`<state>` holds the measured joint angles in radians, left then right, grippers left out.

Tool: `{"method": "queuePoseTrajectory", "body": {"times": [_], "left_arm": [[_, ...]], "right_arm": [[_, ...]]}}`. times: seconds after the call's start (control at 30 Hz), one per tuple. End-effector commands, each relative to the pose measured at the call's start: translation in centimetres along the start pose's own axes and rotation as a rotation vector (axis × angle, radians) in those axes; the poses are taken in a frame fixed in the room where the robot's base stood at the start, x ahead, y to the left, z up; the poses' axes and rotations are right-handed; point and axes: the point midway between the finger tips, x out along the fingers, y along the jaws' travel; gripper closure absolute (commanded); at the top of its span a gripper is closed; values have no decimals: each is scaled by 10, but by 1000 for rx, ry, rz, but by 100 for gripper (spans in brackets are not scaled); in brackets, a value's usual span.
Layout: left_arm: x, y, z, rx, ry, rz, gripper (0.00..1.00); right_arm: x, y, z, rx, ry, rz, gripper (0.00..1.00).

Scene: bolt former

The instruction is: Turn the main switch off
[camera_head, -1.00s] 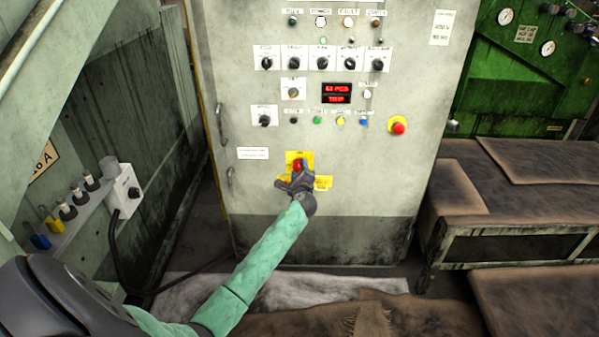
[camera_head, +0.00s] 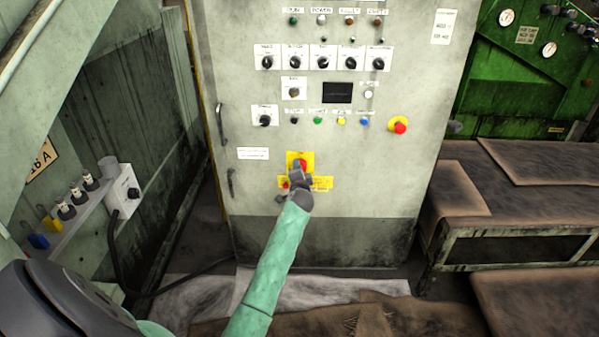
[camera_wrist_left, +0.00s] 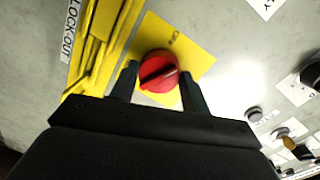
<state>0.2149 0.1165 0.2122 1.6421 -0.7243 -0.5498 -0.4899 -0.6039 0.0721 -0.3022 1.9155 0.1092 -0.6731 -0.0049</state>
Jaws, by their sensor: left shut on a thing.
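The main switch is a red rotary knob (camera_head: 302,163) on a yellow plate (camera_head: 292,157), low on the grey cabinet front. In the left wrist view the round red knob (camera_wrist_left: 158,66) has a dark slanted line across its face and sits between the fingers. My left gripper (camera_head: 301,172) is at the switch and shut on the knob, one finger on each side. The fingers (camera_wrist_left: 159,84) hide part of the knob's sides. My right gripper is not in view.
The cabinet's display (camera_head: 337,92) is dark. A red emergency button (camera_head: 400,127) sits to the right. A yellow lock-out bracket (camera_wrist_left: 95,45) is beside the switch plate. A bench (camera_head: 490,190) stands at the right, and a grey box (camera_head: 122,190) at the left.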

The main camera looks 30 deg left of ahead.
Motion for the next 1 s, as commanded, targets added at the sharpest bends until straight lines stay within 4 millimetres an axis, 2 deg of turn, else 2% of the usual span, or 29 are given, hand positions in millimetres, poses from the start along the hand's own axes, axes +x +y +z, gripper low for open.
{"method": "queuePoseTrajectory", "body": {"times": [0.2, 0.5, 1.0], "left_arm": [[0, 1, 1, -189, 11, 16, 76], [0, 2, 1, -374, 25, 29, 76], [0, 2, 2, -465, 32, 36, 76]], "right_arm": [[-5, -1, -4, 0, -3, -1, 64], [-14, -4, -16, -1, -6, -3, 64], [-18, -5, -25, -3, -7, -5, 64]]}}
